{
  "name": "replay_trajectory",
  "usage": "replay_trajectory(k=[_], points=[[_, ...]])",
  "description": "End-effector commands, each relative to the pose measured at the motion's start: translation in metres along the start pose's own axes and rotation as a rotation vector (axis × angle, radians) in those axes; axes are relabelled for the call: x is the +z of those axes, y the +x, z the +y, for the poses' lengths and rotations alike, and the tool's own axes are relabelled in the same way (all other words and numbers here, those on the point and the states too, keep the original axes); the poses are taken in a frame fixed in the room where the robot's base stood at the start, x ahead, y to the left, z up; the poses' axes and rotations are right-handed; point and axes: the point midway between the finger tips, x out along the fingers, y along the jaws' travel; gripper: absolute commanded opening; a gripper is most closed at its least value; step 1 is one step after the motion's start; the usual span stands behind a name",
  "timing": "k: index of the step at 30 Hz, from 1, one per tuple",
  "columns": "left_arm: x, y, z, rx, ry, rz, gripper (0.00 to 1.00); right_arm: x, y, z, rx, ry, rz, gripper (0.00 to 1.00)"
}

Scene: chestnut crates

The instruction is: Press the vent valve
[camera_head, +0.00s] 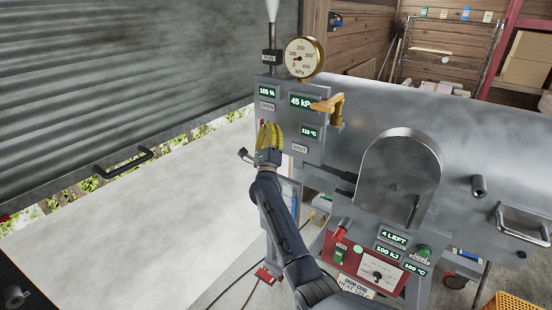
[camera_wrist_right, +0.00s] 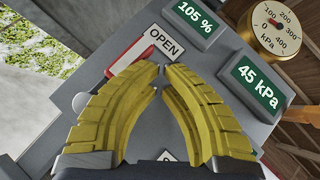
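The grey valve panel (camera_head: 282,92) stands at the centre of the head view, with "OPEN" and "SHUT" labels and green readouts of 105 %, 45 kPa and 110 °C. The tips are just below the OPEN label (camera_wrist_right: 163,42), beside a red-and-white piece (camera_wrist_right: 130,55). I cannot tell whether they touch the panel. No part is clearly marked as the vent valve. My left gripper is out of view.
A brass pressure gauge (camera_head: 304,58) tops the panel, with an orange lever (camera_head: 328,104) to its lower right. White vapour (camera_head: 271,10) rises above. A large steel drum (camera_head: 400,180) stands right, over a red control box (camera_head: 375,268). Open pale floor lies left.

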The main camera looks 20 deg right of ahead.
Motion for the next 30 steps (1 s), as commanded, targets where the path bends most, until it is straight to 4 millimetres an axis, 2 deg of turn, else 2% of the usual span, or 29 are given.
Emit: replay_trajectory(k=[23, 30], points=[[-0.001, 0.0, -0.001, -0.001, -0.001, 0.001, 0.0, 0.005, 0.002, 0.001, 0.0, 0.001, -0.004, 0.0], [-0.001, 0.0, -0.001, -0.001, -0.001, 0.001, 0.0, 0.003, -0.009, -0.009, 0.008, 0.009, -0.011, 0.0]])
